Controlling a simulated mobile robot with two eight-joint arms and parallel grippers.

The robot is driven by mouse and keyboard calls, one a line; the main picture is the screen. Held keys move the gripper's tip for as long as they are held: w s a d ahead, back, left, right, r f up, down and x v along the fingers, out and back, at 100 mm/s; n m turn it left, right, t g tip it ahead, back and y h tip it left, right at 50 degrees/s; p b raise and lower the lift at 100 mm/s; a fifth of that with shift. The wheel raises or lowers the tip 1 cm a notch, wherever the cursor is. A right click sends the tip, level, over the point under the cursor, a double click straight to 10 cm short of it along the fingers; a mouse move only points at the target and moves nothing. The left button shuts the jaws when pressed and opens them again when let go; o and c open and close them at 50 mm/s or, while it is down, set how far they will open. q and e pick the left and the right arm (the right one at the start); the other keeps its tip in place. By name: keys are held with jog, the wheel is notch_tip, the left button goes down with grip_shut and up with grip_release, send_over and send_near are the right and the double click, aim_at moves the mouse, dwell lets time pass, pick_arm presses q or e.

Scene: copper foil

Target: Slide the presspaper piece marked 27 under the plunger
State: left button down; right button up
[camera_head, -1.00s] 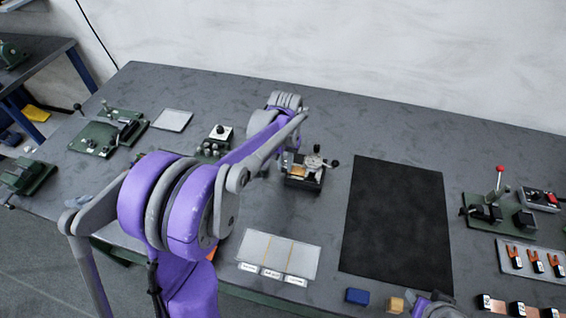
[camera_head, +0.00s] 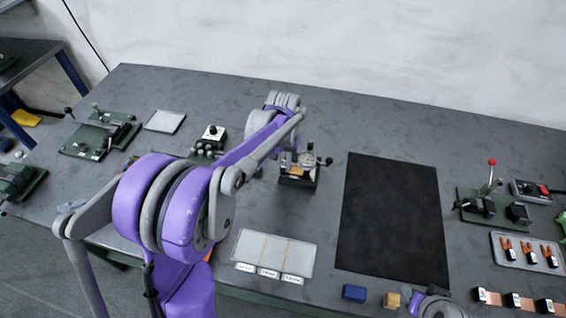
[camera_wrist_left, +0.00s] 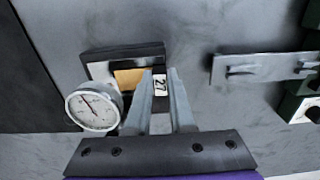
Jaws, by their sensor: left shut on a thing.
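The dial thickness gauge (camera_head: 298,177) stands on the bench left of the black mat. In the left wrist view its round dial (camera_wrist_left: 94,107) is at the left, beside a dark base (camera_wrist_left: 118,53). A tan presspaper piece (camera_wrist_left: 129,78) lies over the base, next to a tab marked 27 (camera_wrist_left: 160,85). My left gripper (camera_wrist_left: 165,90) is shut on this tab, one finger on each side. In the head view my left arm hides much of that gripper. The plunger tip is hidden, so I cannot tell whether the piece is under it. My right gripper's fingers are not in view.
A black mat (camera_head: 393,215) lies right of the gauge. A pale tray with labelled cards (camera_head: 275,252) is in front. A blue block (camera_head: 354,292) and a tan block (camera_head: 391,300) sit at the front edge. A lever fixture (camera_head: 492,203) stands at the right.

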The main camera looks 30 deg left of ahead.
aim_at(291, 171)
pick_arm(q)
jog(key=shift+w+d, duration=0.25)
jog(key=shift+d, duration=0.75)
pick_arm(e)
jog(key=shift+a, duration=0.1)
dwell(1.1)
pick_arm(q)
jog(key=c, duration=1.1)
grip_release()
jog(key=shift+r, duration=0.1)
jog(key=shift+d+r+p, duration=0.1)
jog(key=shift+r+p, duration=0.5)
jog(key=shift+r, duration=0.85)
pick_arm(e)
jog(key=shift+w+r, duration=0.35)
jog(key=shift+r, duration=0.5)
pick_arm(q)
jog(key=o, duration=0.4)
jog(key=shift+o, duration=0.2)
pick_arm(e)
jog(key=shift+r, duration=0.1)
